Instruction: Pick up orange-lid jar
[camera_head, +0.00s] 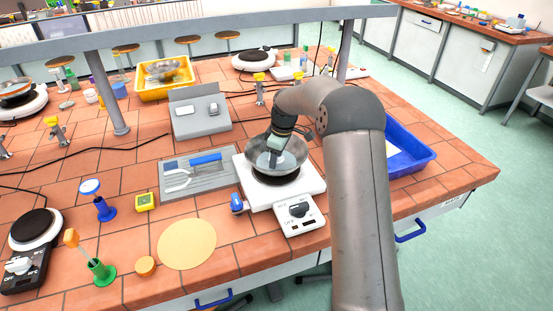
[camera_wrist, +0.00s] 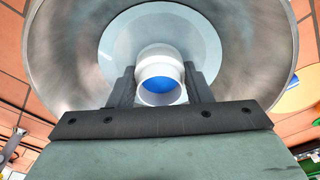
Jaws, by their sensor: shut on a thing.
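My gripper (camera_head: 276,147) is low over the metal bowl (camera_head: 291,157) on the white hot plate. In the wrist view its fingers (camera_wrist: 161,88) are shut on a white open cylinder (camera_wrist: 158,62) with blue inside, over the bowl (camera_wrist: 70,50). I cannot tell whether the cylinder touches the bowl's bottom. No orange lid shows on it. A small round orange piece (camera_head: 146,266) lies on the bench at the front left; I cannot tell whether it is a loose lid or a lidded jar.
The hot plate (camera_head: 314,184) stands near the bench's front edge. A blue tray (camera_head: 424,151) is at right, a grey tray with a blue-handled tool (camera_head: 222,183) at left. A tan disc (camera_head: 187,244), a green stand (camera_head: 101,272) and a blue stand (camera_head: 104,207) are front left.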

